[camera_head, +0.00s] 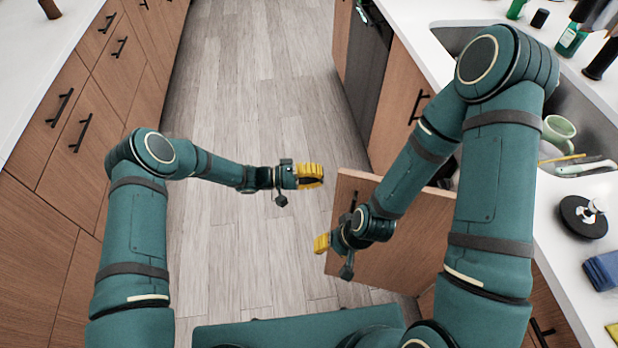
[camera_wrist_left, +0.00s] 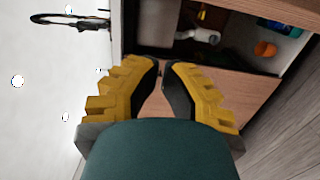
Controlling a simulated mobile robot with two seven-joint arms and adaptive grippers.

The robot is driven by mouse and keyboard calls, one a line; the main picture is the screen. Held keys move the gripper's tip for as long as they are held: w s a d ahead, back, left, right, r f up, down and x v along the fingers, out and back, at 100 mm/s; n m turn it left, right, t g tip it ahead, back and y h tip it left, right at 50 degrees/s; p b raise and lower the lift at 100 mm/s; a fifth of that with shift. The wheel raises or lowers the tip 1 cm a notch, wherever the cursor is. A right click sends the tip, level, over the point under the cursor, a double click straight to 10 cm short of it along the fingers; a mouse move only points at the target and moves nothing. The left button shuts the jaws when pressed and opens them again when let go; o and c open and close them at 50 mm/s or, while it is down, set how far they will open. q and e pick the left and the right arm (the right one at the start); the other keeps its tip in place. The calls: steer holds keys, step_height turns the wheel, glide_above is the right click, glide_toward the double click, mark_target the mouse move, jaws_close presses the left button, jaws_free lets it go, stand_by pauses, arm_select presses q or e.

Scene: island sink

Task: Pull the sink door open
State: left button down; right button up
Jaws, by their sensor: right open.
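The sink door (camera_head: 395,245) is a brown wooden panel standing out from the right-hand cabinets, swung open into the aisle. My right gripper (camera_head: 322,243) has yellow fingers and is open, beside the door's left edge and partly in front of it. I cannot tell whether it touches the door. My left gripper (camera_head: 318,176) is over the floor, just beyond the door's upper left corner. In the left wrist view its two yellow fingers (camera_wrist_left: 162,68) stand slightly apart with nothing visible between them.
The left wrist view shows an open cabinet interior with a white bottle (camera_wrist_left: 199,36) and an orange item (camera_wrist_left: 265,49). The wooden floor (camera_head: 245,90) between the cabinet rows is clear.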

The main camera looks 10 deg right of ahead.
arm_select(q)
steer(key=s+d, duration=0.4)
arm_select(e)
steer(key=shift+w+f, duration=0.1)
steer(key=shift+f, duration=0.1)
arm_select(q)
steer(key=shift+s+a, duration=0.1)
stand_by(0.5)
